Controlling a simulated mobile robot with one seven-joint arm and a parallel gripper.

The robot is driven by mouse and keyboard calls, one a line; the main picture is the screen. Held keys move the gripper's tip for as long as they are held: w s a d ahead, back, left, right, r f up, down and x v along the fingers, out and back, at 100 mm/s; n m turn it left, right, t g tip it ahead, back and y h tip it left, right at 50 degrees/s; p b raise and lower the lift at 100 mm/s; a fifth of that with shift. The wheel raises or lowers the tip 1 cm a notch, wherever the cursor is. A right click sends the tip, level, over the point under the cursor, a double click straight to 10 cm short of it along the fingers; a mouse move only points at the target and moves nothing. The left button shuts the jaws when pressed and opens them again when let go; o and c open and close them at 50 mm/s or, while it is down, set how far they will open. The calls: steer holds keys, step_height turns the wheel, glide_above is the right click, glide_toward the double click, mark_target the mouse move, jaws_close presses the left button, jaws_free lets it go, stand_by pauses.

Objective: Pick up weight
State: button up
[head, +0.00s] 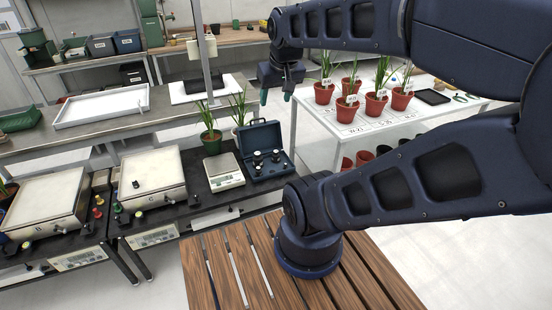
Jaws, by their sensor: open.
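Several small dark weights (258,158) sit in an open blue case (262,134) in the middle of the view. One small dark weight (136,184) lies alone on the plate of the scale marked C (160,180). My gripper (276,96) hangs at the end of my arm, its green-tipped fingers pointing down and spread apart with nothing between them. In the picture it is above the open case, apart from the weights. I cannot tell which weight the task means.
A small balance (223,170) stands left of the case. Potted plants (209,136) stand behind it. Another scale marked B (42,206) is at the left. A white table (318,127) at the right holds several pots. My slatted wooden top is mostly bare.

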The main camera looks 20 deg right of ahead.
steer(key=w+d+m, duration=0.1)
steer(key=w+m, duration=0.1)
steer(key=w, duration=0.8)
steer(key=m+g, duration=0.5)
steer(key=m, duration=1.1)
glide_above(276, 151)
steer(key=f, duration=5.4)
steer(key=shift+s+a, duration=0.15)
steer(key=shift+s, duration=0.05)
steer(key=shift+w+f, duration=0.1)
steer(key=shift+f, duration=5.45)
steer(key=shift+c, duration=0.4)
